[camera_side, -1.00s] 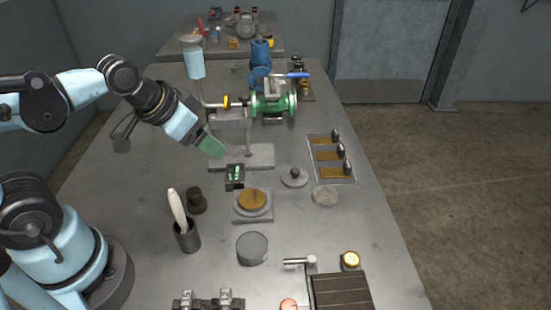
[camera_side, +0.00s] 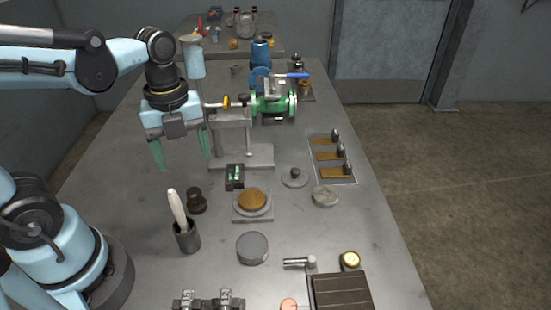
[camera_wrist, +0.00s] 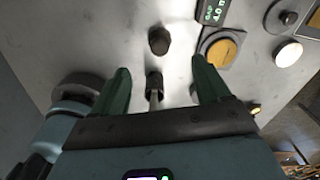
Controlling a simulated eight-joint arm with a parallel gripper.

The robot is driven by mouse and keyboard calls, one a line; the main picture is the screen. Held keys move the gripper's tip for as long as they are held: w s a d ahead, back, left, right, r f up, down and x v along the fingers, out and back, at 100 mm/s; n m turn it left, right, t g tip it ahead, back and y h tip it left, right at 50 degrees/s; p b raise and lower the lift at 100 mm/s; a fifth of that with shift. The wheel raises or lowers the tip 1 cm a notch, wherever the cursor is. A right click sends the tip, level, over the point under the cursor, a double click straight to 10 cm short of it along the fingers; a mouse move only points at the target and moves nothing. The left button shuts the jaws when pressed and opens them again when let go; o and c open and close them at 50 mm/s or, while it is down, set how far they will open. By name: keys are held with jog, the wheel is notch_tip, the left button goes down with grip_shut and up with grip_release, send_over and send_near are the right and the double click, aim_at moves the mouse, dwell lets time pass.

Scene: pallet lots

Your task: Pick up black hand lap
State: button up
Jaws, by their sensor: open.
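A small blackish-brown round piece with a narrower top (camera_side: 196,201), which looks like the black hand lap, stands upright on the grey bench. In the wrist view the dark lap (camera_wrist: 158,40) shows beyond and between the fingertips. My gripper (camera_side: 182,157) points down with its two green fingers spread wide. It is empty, above the bench and behind the lap in the side view, apart from it. In the wrist view my gripper (camera_wrist: 160,68) has nothing between its fingers.
A dark cup (camera_side: 187,238) holding a white-handled tool stands close in front of the lap. A small box with a green display (camera_side: 235,177) and a square plate with a tan disc (camera_side: 252,215) lie to its right. A grey stand (camera_side: 262,157) is behind.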

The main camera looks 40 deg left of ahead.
aim_at(193, 190)
jog(key=shift+f, duration=0.3)
jog(key=shift+s+d+f, duration=0.1)
jog(key=shift+d+f, duration=0.05)
jog(key=shift+f, duration=5.55)
grip_shut()
jog(key=shift+r, duration=0.15)
jog(key=shift+r, duration=4.85)
